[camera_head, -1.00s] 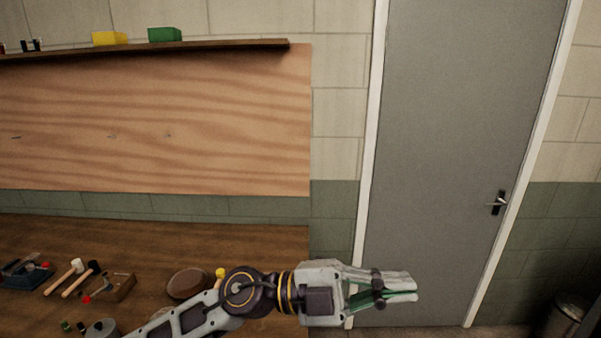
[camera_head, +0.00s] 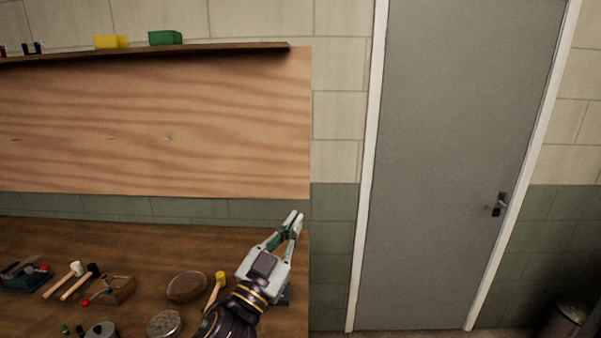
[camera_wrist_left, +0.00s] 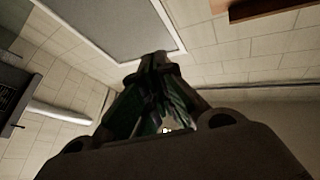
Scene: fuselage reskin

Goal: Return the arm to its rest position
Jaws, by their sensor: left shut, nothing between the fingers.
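My left gripper (camera_head: 294,220) shows in the head view above the right end of the wooden workbench (camera_head: 140,245). It points up and slightly right, its fingers are together, and nothing is between them. In the left wrist view the closed fingers (camera_wrist_left: 158,62) show dark green inner parts, with the wall and the grey door beyond them. My left arm comes up from the bottom edge of the head view. My right gripper is not in view.
Mallets (camera_head: 75,280), a yellow-headed hammer (camera_head: 217,285), brown round pads (camera_head: 187,287) and a small wooden block tool (camera_head: 114,289) lie on the bench. A shelf (camera_head: 150,52) holds a yellow bin (camera_head: 111,42) and a green bin (camera_head: 165,37). A grey door (camera_head: 450,160) stands right.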

